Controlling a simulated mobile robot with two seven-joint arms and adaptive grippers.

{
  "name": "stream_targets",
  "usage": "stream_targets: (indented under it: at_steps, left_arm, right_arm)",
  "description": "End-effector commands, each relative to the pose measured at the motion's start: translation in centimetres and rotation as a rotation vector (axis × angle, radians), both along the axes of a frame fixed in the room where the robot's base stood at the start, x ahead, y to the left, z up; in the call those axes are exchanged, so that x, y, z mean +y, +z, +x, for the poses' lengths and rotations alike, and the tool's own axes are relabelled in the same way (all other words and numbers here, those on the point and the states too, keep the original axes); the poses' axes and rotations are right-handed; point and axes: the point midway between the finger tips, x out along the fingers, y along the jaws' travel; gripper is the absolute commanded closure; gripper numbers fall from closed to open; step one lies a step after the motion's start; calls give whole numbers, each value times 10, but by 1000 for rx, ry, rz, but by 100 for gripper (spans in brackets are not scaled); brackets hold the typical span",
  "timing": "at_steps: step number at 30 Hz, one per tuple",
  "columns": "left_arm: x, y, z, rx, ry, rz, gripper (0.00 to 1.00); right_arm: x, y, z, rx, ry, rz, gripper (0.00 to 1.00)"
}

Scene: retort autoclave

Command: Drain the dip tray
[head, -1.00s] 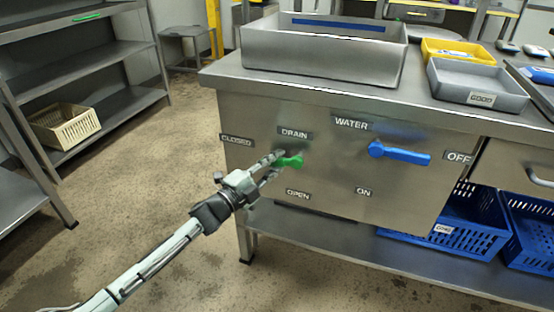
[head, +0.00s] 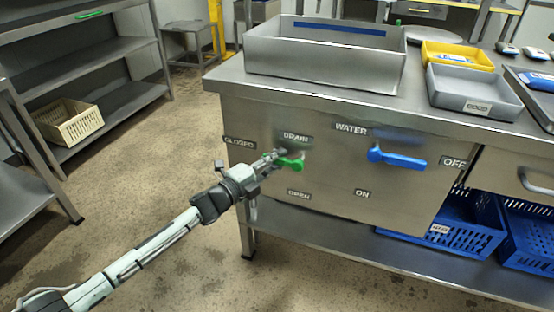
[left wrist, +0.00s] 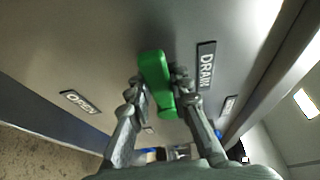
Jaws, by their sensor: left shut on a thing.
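The green drain handle (head: 291,164) sits on the steel front panel below the DRAIN label (head: 296,138). It points left, roughly level, with the CLOSED label (head: 239,143) to its upper left and the OPEN label (head: 299,195) below. My left gripper (head: 271,159) is shut on the handle, coming from the lower left. In the left wrist view the green handle (left wrist: 155,75) lies between the two fingers. The steel dip tray (head: 320,65) stands on the bench above; its inside bottom is hidden. My right gripper is not in view.
The blue water lever (head: 398,158) on the same panel points right toward OFF. A yellow tray (head: 432,60) and a grey tray (head: 450,99) are on the bench. Blue crates (head: 450,232) stand on the lower shelf.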

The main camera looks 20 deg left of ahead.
Motion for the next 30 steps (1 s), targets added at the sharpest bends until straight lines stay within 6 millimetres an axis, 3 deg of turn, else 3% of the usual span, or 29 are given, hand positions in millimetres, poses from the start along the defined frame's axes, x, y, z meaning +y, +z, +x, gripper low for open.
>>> stream_targets:
  at_steps: [3, 4, 9, 20, 23, 30]
  left_arm:
    - [0, 0, 0, -2, 0, 5, 100]
    - [0, 0, 0, -3, 0, 6, 80]
    - [0, 0, 0, -2, 0, 4, 59]
    - [2, -1, -4, 0, 0, 1, 59]
    - [7, -1, -15, 0, 0, 1, 59]
    - [28, -1, -62, 2, -1, 2, 59]
  right_arm:
    - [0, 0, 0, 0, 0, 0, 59]
    - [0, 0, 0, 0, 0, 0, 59]
    - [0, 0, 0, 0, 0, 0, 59]
    - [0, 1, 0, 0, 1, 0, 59]
    - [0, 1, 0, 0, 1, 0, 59]
    - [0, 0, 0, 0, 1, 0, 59]
